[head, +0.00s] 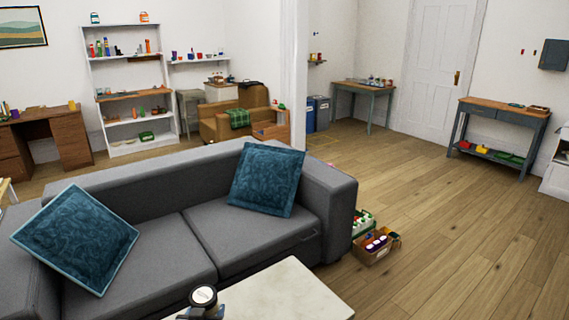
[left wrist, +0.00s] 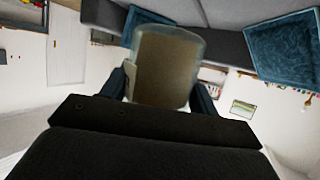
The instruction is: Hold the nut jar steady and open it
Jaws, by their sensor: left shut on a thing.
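The nut jar (head: 203,296) shows at the bottom of the head view, seen from above. Its round lid has a dark rim and a pale top with dark marks. In the left wrist view the jar (left wrist: 165,68) is a see-through body with tan content, between the two fingers. My left gripper (head: 205,313) is shut on the jar's body, below the lid; it also shows in the left wrist view (left wrist: 162,88). The lid is on the jar. The jar's lower part is hidden in the head view. My right gripper is not in view.
A pale tabletop (head: 285,293) lies beside and behind the jar, with its visible part clear. A grey sofa (head: 170,250) with two blue cushions (head: 267,178) stands beyond it. A cardboard box of items (head: 375,252) sits on the floor right of the sofa.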

